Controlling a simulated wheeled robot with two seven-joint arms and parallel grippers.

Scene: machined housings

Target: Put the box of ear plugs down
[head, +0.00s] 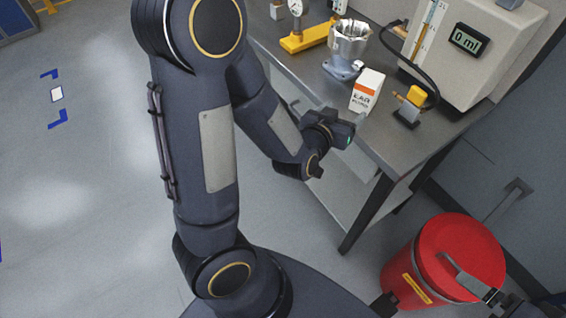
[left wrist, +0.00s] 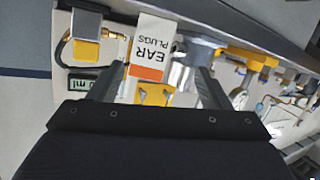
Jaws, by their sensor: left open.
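The box of ear plugs (head: 366,92), white with an orange band and the words EAR PLUGS, stands upright on the grey bench top near its front edge. My left gripper (head: 355,121) is at the bench's front edge, close in front of the box, and looks apart from it. In the left wrist view the box (left wrist: 152,50) appears upside down, in line with the gap between the two spread fingers of my left gripper (left wrist: 155,85). The left gripper is open and holds nothing. A part of my right gripper (head: 486,292) shows at the lower right; its jaws are unclear.
On the bench (head: 393,148), a metal housing (head: 349,42) stands behind the box and a yellow-topped fixture (head: 409,103) to its right. A machine with a 0 ml display (head: 468,40) stands behind. A red bin (head: 455,250) is on the floor. Open floor lies left.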

